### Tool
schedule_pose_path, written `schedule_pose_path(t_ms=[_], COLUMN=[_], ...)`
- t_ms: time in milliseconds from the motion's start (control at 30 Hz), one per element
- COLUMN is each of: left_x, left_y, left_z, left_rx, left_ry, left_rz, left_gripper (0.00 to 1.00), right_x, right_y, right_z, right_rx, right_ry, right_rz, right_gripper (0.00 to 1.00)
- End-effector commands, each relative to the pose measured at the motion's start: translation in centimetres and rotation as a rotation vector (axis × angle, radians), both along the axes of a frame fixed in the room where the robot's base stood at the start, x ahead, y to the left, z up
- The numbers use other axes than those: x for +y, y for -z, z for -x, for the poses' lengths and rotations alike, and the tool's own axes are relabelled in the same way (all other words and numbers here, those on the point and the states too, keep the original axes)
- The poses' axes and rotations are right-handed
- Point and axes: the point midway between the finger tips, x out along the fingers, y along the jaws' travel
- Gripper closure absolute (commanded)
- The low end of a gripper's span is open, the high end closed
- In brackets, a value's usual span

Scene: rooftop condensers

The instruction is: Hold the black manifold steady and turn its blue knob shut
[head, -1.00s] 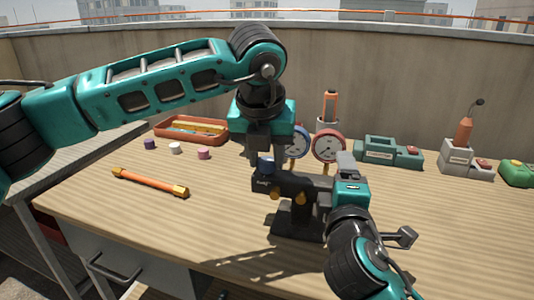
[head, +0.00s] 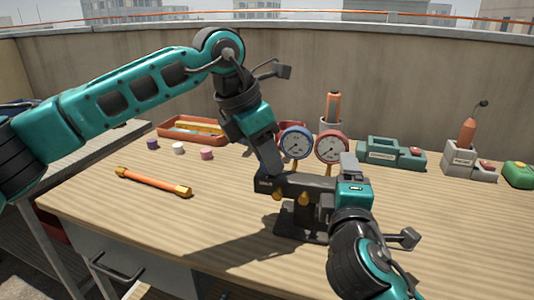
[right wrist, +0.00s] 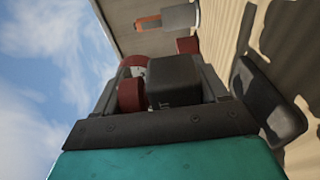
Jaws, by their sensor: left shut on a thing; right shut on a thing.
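The black manifold (head: 300,182) stands on a dark base on the bench, with two brass-coloured fittings below its bar. Its blue knob, on the left end, is hidden by my left gripper (head: 269,166). That gripper comes down tilted from the upper left and is shut on the knob. My right gripper (head: 342,179) is shut on the manifold's right end. In the right wrist view, a black block of the manifold (right wrist: 175,80) sits between the right fingers, beside dark red round parts.
A blue-rimmed gauge (head: 295,143) and a red-rimmed gauge (head: 331,147) stand up behind the manifold. An orange rod (head: 153,182), several small caps and a red tray (head: 180,137) lie left. Grey-green boxes (head: 383,150) stand right. The front of the bench is clear.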

Motion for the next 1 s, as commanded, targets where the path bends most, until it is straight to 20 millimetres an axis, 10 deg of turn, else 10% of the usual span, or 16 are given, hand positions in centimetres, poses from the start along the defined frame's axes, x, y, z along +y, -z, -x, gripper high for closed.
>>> schedule_pose_path(t_ms=[1000], left_x=[0.09], left_y=[-0.01], left_z=[-0.43], left_rx=[-0.001], left_ry=[0.72], left_rz=[-0.002], left_gripper=[0.94], right_x=[0.02], right_y=[0.29], right_z=[0.02], right_rx=[0.007], right_ry=[0.0], right_rz=[0.001], right_gripper=[1.0])
